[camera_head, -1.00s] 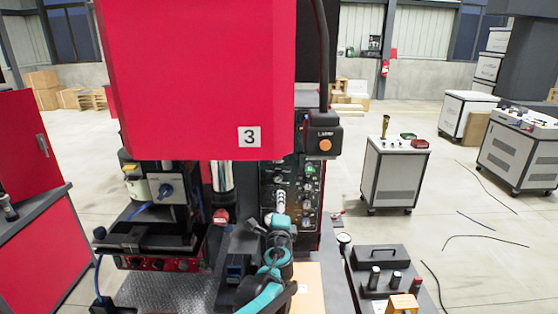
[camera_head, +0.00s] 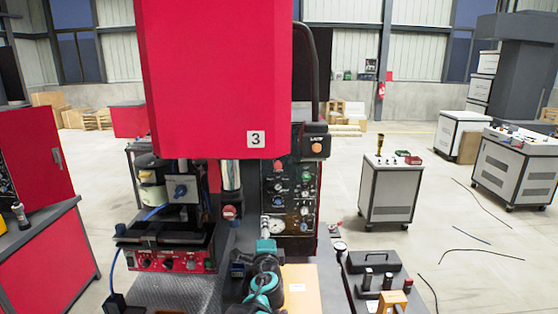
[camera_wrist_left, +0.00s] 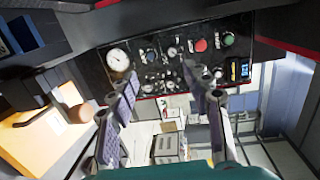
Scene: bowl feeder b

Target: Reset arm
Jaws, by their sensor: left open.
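My left gripper (camera_wrist_left: 160,100) shows in the left wrist view with its two fingers spread apart and nothing between them. In the head view my left arm (camera_head: 264,284), teal and black, stands at the bottom middle in front of the red machine, and its fingers are hard to make out there. Beyond the fingers is a black control panel (camera_wrist_left: 180,50) with a gauge, knobs and red and green buttons. It also shows in the head view (camera_head: 290,190). My right gripper is in neither view.
The red machine housing (camera_head: 215,80) marked 3 hangs over the bench. A black toolbox (camera_head: 373,261) and an orange block (camera_head: 392,299) sit at the bench's right. A grey-white cabinet (camera_head: 388,195) stands on the floor behind, with open floor around it.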

